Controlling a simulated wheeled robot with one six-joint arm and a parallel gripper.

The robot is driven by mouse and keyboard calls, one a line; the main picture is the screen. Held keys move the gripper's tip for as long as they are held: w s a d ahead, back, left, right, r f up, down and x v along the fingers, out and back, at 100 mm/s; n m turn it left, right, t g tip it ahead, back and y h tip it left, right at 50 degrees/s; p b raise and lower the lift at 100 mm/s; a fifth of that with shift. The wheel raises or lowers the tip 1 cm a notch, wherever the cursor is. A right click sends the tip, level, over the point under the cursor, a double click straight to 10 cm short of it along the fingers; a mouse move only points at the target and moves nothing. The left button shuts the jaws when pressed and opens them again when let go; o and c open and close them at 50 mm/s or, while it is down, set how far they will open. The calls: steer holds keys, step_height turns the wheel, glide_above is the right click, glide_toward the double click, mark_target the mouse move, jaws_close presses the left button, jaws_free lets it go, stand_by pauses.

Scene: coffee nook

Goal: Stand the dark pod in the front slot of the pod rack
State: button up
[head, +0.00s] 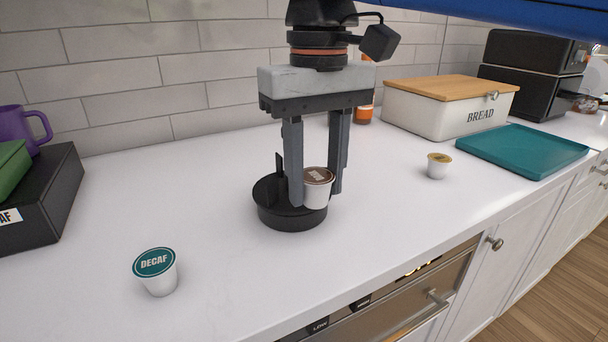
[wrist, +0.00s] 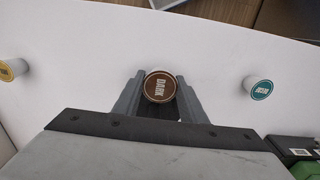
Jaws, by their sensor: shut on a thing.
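The dark pod (head: 317,190) has a brown lid and a white body. It stands upright between the fingers of my gripper (head: 318,198), which is shut on it. In the wrist view the dark pod (wrist: 160,87) shows its "DARK" lid between the two fingertips (wrist: 160,97). The pod rack (head: 275,215) is a round black base with a thin upright post on the counter. The pod is at the rack's right side, in or just over it; I cannot tell whether its bottom touches. The slots are mostly hidden by the fingers and pod.
A teal-lidded decaf pod (head: 158,272) stands at front left, and a yellow-lidded pod (head: 438,166) at right. A teal tray (head: 522,150), a bread box (head: 448,108) and a black box (head: 45,205) with a purple mug (head: 20,128) stand farther out. The counter around the rack is clear.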

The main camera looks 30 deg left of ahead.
steer(key=w+a, duration=0.1)
steer(key=a, duration=0.2)
steer(key=shift+w, duration=0.35)
steer(key=shift+f, duration=0.75)
steer(key=shift+f, duration=0.1)
steer(key=o, duration=0.7)
steer(key=shift+o, duration=0.2)
step_height(320, 180, up, 12)
